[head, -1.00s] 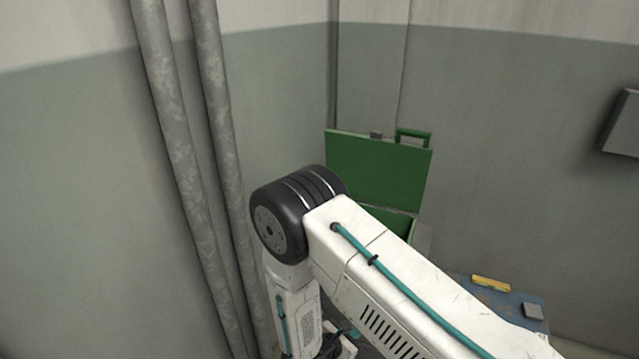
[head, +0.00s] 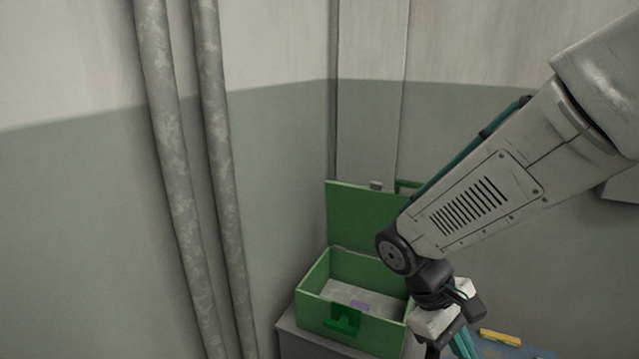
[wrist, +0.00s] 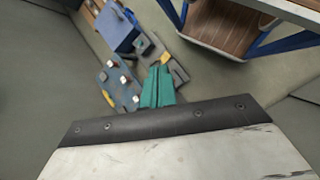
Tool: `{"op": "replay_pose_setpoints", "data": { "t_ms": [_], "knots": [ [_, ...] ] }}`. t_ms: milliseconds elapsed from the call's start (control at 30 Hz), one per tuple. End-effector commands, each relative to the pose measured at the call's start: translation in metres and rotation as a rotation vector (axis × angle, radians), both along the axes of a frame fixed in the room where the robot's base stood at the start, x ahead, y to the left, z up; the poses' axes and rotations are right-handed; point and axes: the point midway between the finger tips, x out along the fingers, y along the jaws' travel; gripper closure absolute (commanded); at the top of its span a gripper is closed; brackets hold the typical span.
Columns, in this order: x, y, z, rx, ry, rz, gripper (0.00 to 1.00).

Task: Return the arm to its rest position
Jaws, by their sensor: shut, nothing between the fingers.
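My arm (head: 480,205) reaches in from the upper right of the head view and slopes down to the left. The wrist hangs below it, in front of the right part of the open green box (head: 368,335). In the wrist view my gripper (wrist: 157,70) shows as two teal fingers pressed together with nothing between them. In the head view the teal fingers run down to the bottom edge, and their tips are cut off. The fingers appear apart from the box and point downward.
A yellow item (head: 500,338) lies at lower right. Two pipes (head: 215,150) run down the left wall. The wrist view shows a blue box (wrist: 117,30) and a wood-topped piece (wrist: 225,30).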

Motion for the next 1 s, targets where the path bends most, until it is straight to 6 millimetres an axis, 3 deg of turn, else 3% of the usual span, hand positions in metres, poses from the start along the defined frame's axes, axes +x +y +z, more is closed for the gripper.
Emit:
{"op": "replay_pose_setpoints", "data": {
  "t_ms": [200,500,733,1000],
  "knots": [
    [-0.043,-0.007,0.048,0.184,-0.140,-0.237,1.00],
    [-0.089,-0.016,0.097,0.390,-0.374,-0.464,1.00],
    [-0.102,-0.031,0.123,0.428,-0.534,-0.520,1.00],
    [-0.104,-0.037,0.127,0.427,-0.564,-0.542,1.00]
  ]
}}
